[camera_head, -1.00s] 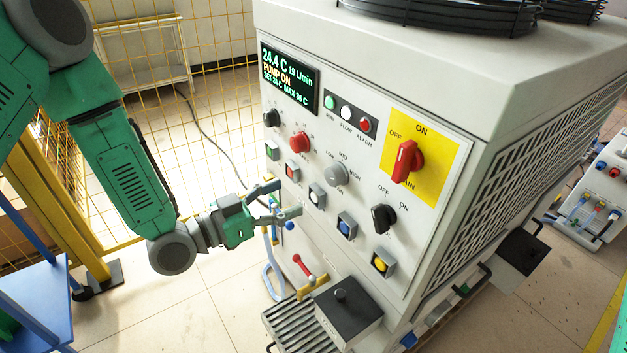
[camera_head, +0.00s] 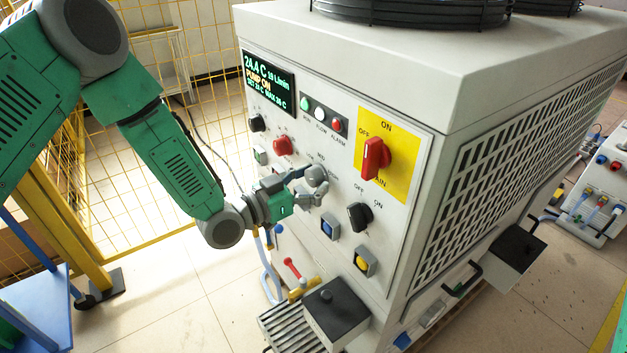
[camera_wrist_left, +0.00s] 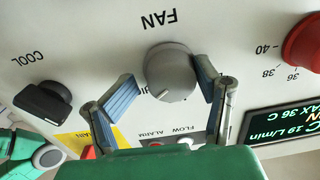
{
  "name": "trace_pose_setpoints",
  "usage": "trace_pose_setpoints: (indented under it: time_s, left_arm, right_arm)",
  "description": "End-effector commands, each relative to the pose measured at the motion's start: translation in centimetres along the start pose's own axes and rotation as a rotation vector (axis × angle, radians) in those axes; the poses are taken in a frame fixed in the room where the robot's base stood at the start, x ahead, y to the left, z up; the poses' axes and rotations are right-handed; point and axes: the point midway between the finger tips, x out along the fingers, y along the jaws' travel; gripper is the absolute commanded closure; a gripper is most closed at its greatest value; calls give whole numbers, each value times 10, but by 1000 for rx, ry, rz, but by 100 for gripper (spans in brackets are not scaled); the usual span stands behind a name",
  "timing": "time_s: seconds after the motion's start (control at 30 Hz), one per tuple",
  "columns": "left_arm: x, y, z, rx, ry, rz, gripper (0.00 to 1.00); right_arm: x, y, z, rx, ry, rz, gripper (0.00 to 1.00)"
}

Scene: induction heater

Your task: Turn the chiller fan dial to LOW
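The chiller (camera_head: 345,85) has a sloped front panel with a round grey fan dial (camera_head: 316,175). The dial also shows in the left wrist view (camera_wrist_left: 170,72), upside down, below the word FAN. A pale pointer line on it faces the bottom of that view, near a partly hidden label. My left gripper (camera_head: 309,184) is open, with one finger on each side of the dial. In the left wrist view the right finger is very close to the dial, and a gap shows at the left finger; contact is unclear.
A red knob (camera_head: 282,146) sits left of the dial, a black COOL knob (camera_head: 360,216) to its right. A red main switch (camera_head: 375,158) on yellow is up right. Blue (camera_head: 328,227) and yellow (camera_head: 363,261) buttons lie below. A black box (camera_head: 336,310) juts out at the bottom.

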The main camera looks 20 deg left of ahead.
Motion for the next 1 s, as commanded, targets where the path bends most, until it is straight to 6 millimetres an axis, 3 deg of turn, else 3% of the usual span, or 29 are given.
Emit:
trace_pose_setpoints:
  time_s: [0.3, 1.0]
  left_arm:
    - [-3, 0, 2, -14, 8, 23, 90]
    - [-2, -2, 2, -11, 6, 14, 91]
  right_arm:
    - [0, -1, 0, -3, 0, -2, 60]
    - [0, -1, 0, -3, 0, -2, 60]
